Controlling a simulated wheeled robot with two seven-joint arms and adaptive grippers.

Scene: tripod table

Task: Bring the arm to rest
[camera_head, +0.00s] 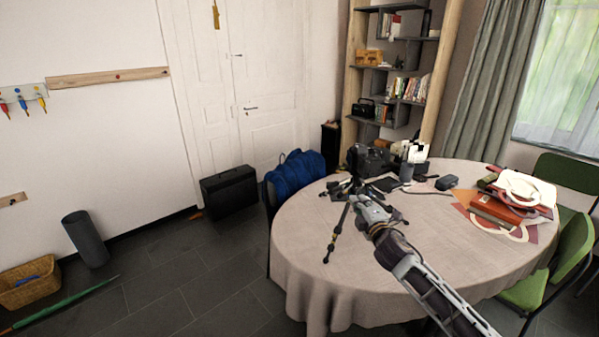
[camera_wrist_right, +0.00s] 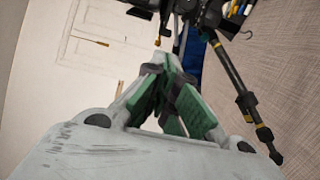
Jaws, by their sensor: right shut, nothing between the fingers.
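My right arm reaches in from the lower right in the head view. My right gripper (camera_head: 362,203) is above the front left part of the round table, close to a black tripod (camera_head: 339,228) with yellow bands. In the right wrist view the green-padded fingers of the gripper (camera_wrist_right: 172,82) are together with nothing between them. A leg of the tripod (camera_wrist_right: 243,100) runs down to the right of the fingers there. I cannot tell whether the gripper touches the tripod. My left gripper is in neither view.
The table (camera_head: 300,262) has a beige cloth. A dark bag (camera_head: 370,160) and small devices stand at its back; books (camera_head: 494,208) and papers lie at right. Green chairs (camera_head: 545,280) stand at right. A blue bag (camera_head: 297,172) and black case (camera_head: 229,190) are behind. The left floor has free room.

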